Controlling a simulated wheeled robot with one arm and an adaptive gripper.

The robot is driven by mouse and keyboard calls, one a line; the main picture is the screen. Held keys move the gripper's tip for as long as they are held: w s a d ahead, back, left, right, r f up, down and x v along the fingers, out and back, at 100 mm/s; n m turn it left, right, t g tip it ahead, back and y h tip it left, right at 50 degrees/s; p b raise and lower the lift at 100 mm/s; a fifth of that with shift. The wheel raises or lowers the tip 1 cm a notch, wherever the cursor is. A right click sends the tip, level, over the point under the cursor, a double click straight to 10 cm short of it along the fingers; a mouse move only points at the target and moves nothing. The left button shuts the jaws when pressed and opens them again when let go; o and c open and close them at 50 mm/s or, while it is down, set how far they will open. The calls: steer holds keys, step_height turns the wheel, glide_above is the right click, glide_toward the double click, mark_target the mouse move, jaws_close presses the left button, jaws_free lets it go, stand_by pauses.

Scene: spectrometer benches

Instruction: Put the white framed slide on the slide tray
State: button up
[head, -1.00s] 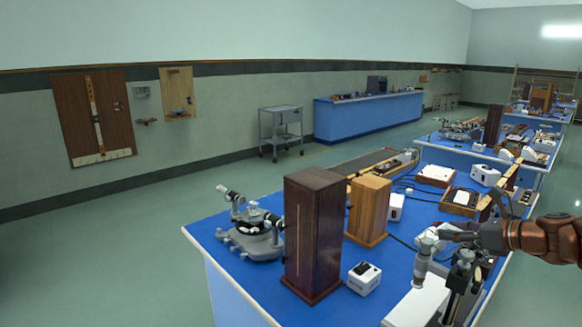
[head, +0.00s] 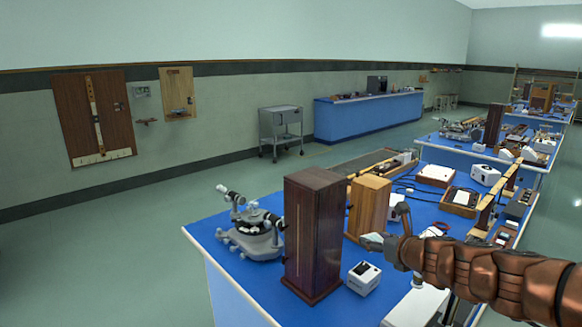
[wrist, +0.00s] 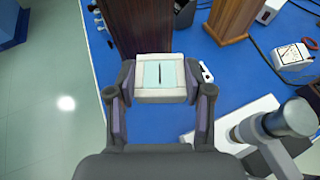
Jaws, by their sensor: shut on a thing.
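My gripper (wrist: 160,80) is shut on the white framed slide (wrist: 145,93), which has a pale blue-green middle with a dark line. The slide lies between the two fingertips, above the blue bench top in the wrist view. In the head view my gripper (head: 378,241) is over the bench, right of the tall dark wooden box and above a small white box. The slide is too small there to make out clearly. I cannot tell which thing is the slide tray; it may be hidden or out of view.
A tall dark wooden box (head: 312,235) and a lighter wooden box (head: 369,208) stand close to my gripper. A grey spectrometer (head: 250,235) is at left, and a small white box (head: 364,279) near the front. Bare blue bench top (head: 330,303) shows in front.

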steer(key=shift+w+a+f+m+h, duration=0.15)
steer(key=shift+a+f, duration=0.05)
steer(key=shift+a, duration=0.55)
steer(key=shift+w+a+f+m+h, duration=0.15)
steer(key=shift+a+f, duration=0.05)
steer(key=shift+a, duration=0.55)
